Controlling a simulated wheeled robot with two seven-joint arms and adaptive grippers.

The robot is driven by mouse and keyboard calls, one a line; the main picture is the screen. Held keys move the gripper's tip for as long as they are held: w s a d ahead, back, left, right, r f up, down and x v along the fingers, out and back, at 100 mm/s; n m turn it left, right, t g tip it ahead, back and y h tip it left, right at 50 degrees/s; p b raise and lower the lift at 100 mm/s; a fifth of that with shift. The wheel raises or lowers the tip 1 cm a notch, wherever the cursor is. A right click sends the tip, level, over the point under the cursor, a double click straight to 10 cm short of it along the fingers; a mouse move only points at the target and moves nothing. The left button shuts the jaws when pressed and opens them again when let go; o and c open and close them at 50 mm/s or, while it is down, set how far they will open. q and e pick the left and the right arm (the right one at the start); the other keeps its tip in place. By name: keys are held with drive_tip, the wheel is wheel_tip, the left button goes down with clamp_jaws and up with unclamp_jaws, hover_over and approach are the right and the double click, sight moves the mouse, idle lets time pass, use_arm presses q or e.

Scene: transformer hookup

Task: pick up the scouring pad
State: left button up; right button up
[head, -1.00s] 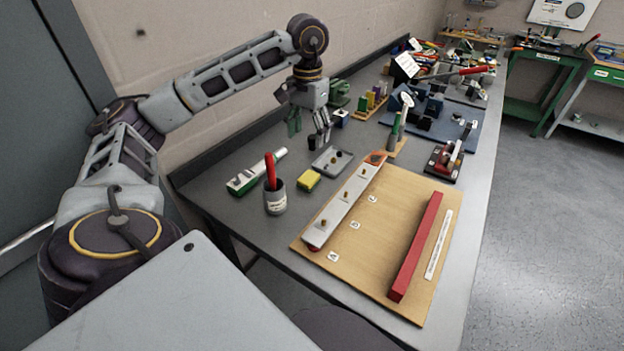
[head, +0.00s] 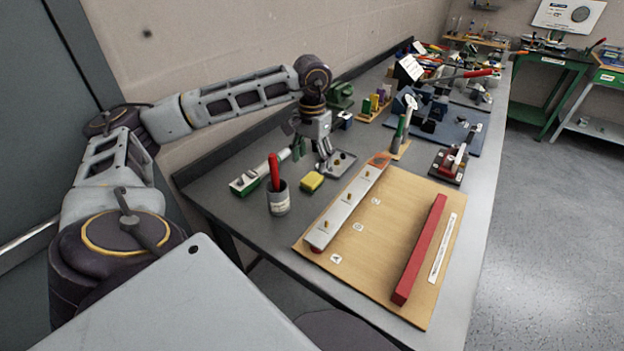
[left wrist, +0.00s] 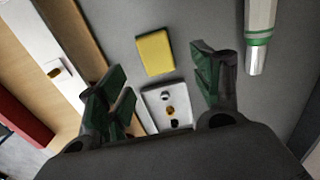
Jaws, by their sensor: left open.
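The scouring pad (head: 312,181) is a small yellow block with a dark green underside. It lies flat on the grey bench between the grey cup and the wooden board. In the left wrist view the pad (left wrist: 154,53) shows at top centre, beyond my fingertips. My left gripper (head: 314,157) is open and empty, above the bench and behind the pad in the head view. In the left wrist view its green-padded fingers (left wrist: 160,80) stand wide apart, with the pad ahead of the gap between them. My right gripper is not in view.
A grey cup (head: 279,200) with a red-handled tool stands left of the pad. A green and white tube-like tool (head: 245,183) lies behind the cup. A small metal tray (head: 343,160) with knobs sits beside my left gripper. The wooden board (head: 385,230) carries a white bar and a red bar.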

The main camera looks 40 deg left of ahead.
sight(312, 178)
use_arm(q)
drive_tip(key=shift+f, duration=0.5)
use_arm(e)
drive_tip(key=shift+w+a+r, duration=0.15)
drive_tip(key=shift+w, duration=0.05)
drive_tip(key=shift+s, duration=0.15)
use_arm(q)
drive_tip(key=shift+f, duration=0.4)
drive_tip(key=f, duration=0.3)
drive_tip(key=shift+s+d+f, duration=0.2)
drive_tip(key=shift+s+f, duration=0.05)
drive_tip(key=shift+f, duration=0.45)
drive_tip(key=c, duration=0.8)
drive_tip(key=shift+c, duration=0.3)
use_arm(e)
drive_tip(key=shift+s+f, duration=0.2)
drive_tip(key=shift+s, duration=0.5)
